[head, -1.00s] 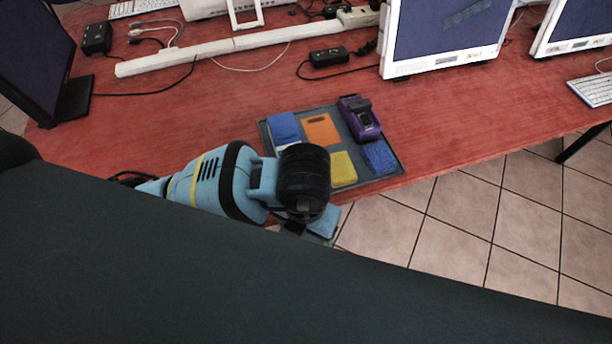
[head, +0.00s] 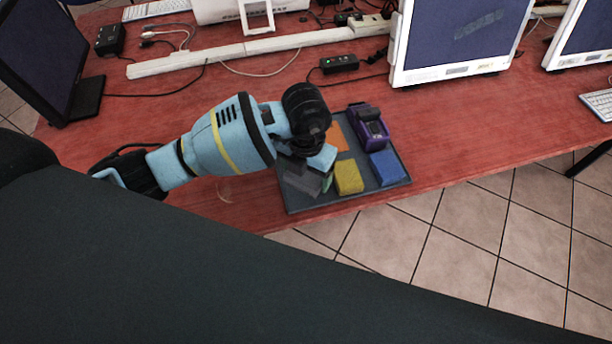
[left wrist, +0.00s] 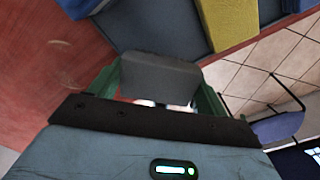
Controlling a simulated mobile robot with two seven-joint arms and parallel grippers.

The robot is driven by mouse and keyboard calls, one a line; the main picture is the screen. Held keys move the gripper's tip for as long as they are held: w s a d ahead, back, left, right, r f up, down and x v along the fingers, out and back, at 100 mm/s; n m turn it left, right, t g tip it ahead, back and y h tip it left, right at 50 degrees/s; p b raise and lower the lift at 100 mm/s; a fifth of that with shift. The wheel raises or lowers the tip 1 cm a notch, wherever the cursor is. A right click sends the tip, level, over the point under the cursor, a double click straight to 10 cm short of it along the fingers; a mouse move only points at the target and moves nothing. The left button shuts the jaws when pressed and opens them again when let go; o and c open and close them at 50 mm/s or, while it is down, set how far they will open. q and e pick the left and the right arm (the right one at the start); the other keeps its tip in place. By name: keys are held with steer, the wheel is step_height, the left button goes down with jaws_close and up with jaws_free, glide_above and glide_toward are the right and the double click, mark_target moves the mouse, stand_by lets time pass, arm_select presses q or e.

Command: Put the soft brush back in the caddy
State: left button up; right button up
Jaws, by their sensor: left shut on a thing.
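The caddy is a flat dark grey tray (head: 300,207) on the red table's front edge. A dark grey block, probably the soft brush (head: 303,179), is in my left gripper (head: 318,180), over the tray's front left part. In the left wrist view the grey block (left wrist: 158,78) sits between the two green fingers of the left gripper (left wrist: 158,90), which are shut on it. Whether the block touches the tray floor I cannot tell. The arm hides the tray's back left part. My right gripper is not in view.
The tray also holds a yellow block (head: 348,177), a blue block (head: 387,167), a purple and black object (head: 369,126) and an orange piece (head: 337,137). Monitors (head: 455,40), a white cable channel (head: 240,50) and a black box (head: 339,64) stand behind. Tiled floor (head: 470,220) lies beyond the front edge.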

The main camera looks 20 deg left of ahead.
mark_target(306, 179)
arm_select(q)
steer(key=shift+w+a, duration=0.25)
steer(key=shift+w, duration=0.35)
steer(key=shift+f, duration=1.8)
steer(key=shift+f, duration=0.1)
steer(key=o, duration=0.9)
steer(key=shift+s, duration=0.1)
steer(key=shift+o, duration=0.2)
step_height(306, 179, up, 12)
steer(key=shift+r+p, duration=0.1)
steer(key=shift+p, duration=0.35)
